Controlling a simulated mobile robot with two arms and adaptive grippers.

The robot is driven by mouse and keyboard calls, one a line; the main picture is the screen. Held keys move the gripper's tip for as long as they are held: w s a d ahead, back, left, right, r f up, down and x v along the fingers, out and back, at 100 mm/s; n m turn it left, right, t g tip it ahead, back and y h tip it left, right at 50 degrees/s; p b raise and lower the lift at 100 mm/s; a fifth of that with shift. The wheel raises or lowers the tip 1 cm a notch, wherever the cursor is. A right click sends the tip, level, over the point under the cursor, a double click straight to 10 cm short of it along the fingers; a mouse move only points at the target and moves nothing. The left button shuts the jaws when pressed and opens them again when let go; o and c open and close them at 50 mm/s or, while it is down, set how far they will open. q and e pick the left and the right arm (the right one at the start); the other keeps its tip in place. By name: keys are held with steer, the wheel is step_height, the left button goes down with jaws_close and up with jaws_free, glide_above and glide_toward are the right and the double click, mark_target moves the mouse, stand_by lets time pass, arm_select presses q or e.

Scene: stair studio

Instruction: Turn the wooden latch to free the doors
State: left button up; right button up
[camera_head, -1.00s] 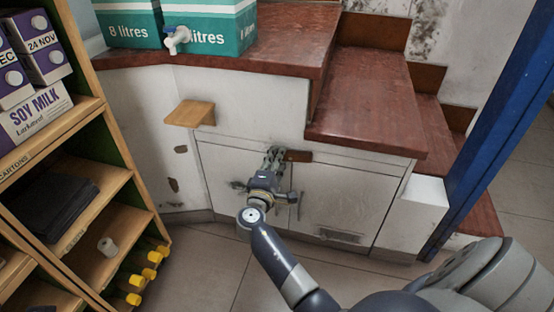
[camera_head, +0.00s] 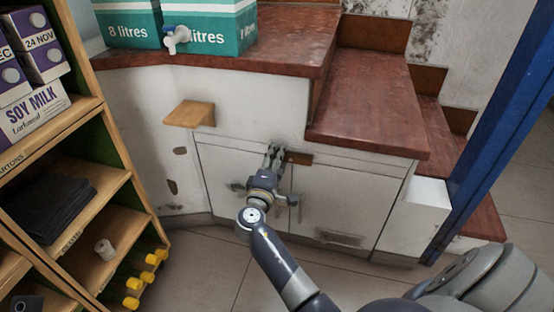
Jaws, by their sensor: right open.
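The wooden latch (camera_head: 299,158) is a small brown bar lying level across the top edge of the white doors under the stairs. The left door (camera_head: 225,176) and the right door (camera_head: 345,205) look shut. My right gripper (camera_head: 274,150) is at the top of the gap between the doors, at the latch's left end. It is open, and its fingers hide that end of the latch. I cannot tell whether the fingers touch the latch. My left gripper is not in view.
A wooden shelf unit (camera_head: 125,175) with soy milk cartons (camera_head: 35,108) stands at the left. A small wooden ledge (camera_head: 190,113) juts from the wall left of the doors. Red-brown steps (camera_head: 365,100) rise above, and a blue post (camera_head: 500,120) stands right. The floor before the doors is clear.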

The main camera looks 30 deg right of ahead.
steer(key=v, duration=1.2)
steer(key=shift+w, duration=0.1)
